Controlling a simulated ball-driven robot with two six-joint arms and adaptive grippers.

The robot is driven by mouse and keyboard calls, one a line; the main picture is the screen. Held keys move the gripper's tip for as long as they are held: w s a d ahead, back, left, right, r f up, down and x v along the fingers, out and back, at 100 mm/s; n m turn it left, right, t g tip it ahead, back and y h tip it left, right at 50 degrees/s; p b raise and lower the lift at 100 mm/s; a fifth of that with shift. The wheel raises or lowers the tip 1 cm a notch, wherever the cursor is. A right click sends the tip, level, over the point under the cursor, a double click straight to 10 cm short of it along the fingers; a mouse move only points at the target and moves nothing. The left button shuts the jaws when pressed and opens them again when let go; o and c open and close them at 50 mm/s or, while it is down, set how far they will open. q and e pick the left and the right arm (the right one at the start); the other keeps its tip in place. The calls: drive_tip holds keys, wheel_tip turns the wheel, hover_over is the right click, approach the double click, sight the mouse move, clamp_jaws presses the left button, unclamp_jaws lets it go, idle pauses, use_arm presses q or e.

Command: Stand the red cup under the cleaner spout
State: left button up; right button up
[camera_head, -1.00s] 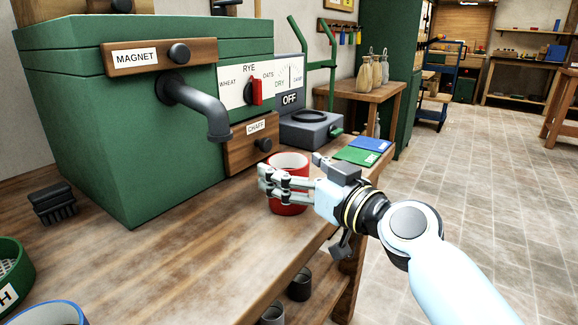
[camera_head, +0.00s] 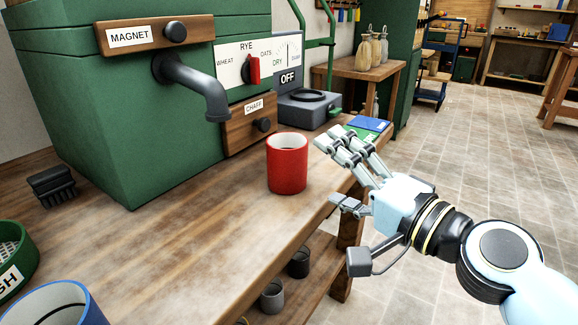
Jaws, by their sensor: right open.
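The red cup (camera_head: 287,166) stands upright on the wooden bench, right of the spout and in front of the chaff drawer. It is not under the spout. The dark grey cleaner spout (camera_head: 198,89) sticks out of the green cleaner (camera_head: 110,110) and bends down at its end, with open bench below it. My right gripper (camera_head: 340,172) is open and empty, to the right of the cup and apart from it, by the bench's right edge. My left gripper is not in view.
Bare bench top (camera_head: 190,235) lies in front of the cleaner. A black brush (camera_head: 52,186) is at left, with a green sieve (camera_head: 14,255) and a blue-rimmed container (camera_head: 55,304) in front. A grey meter device (camera_head: 304,108) and blue and green cards (camera_head: 368,124) lie behind the cup.

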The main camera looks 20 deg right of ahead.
sight(300, 155)
drive_tip(key=w+m+p, duration=0.1)
drive_tip(key=w+m, duration=0.1)
drive_tip(key=m, duration=0.5)
drive_tip(key=w+a+m, duration=0.1)
drive_tip(key=w+m, duration=0.1)
drive_tip(key=m, duration=0.4)
drive_tip(key=w+m+p, duration=0.1)
drive_tip(key=w+m, duration=0.1)
drive_tip(key=m, duration=0.5)
drive_tip(key=shift+w+a+m+p, duration=0.1)
drive_tip(key=shift+a+m+p, duration=0.2)
drive_tip(key=shift+a+p, duration=0.05)
drive_tip(key=x, duration=0.4)
drive_tip(key=shift+a+f, duration=0.15)
drive_tip(key=shift+a, duration=0.25)
drive_tip(key=shift+w+a, duration=0.15)
drive_tip(key=shift+w, duration=0.3)
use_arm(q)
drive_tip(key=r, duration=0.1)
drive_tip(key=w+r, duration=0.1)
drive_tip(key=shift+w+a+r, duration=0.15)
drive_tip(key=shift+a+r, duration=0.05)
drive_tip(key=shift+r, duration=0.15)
use_arm(e)
drive_tip(key=c, duration=1.8)
